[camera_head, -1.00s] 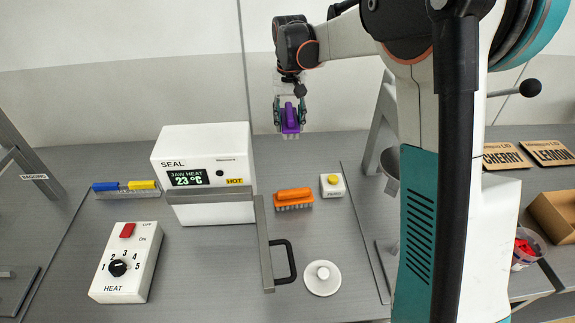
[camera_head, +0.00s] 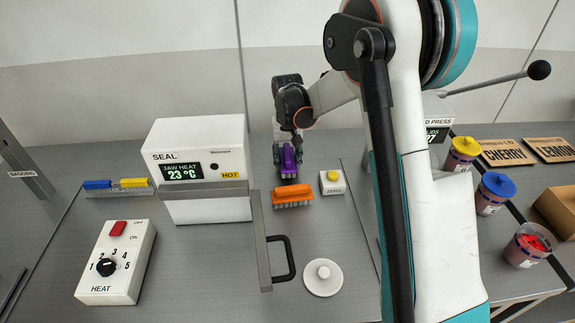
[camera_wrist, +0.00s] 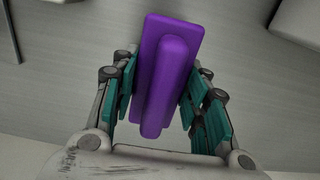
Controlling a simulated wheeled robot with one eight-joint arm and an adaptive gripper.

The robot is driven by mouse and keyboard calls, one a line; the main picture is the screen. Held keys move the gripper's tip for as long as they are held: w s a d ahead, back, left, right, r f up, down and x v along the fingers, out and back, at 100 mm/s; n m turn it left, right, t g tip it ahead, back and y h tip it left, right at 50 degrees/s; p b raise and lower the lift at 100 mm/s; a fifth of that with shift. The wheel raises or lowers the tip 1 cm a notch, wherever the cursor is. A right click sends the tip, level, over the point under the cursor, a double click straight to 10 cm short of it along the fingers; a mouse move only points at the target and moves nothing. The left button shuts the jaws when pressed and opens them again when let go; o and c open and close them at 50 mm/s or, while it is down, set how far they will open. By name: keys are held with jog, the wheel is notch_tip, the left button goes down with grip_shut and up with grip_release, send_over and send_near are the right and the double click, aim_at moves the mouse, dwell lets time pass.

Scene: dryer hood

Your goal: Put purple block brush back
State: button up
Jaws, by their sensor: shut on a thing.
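The purple block brush (camera_head: 288,161) is held in my gripper (camera_head: 287,156), behind the orange brush in the head view. In the wrist view the purple brush (camera_wrist: 164,75) lies between the two teal-padded fingers of my gripper (camera_wrist: 166,88), with its raised handle facing the camera. The head view shows the brush low near the grey counter, right of the SEAL box. I cannot tell whether its bristles touch the counter, as the orange brush stands close in front.
An orange brush (camera_head: 292,194) stands just in front. A yellow-button ZERO box (camera_head: 332,182) is to the right. The SEAL machine (camera_head: 200,171) with its black-handled metal arm (camera_head: 278,262) is left. A white knobbed disc (camera_head: 322,278) lies nearer. Blue-and-yellow bars (camera_head: 117,186) stand at far left.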

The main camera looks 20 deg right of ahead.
jog(key=shift+f, duration=0.85)
jog(key=shift+f, duration=0.2)
jog(key=o, duration=1)
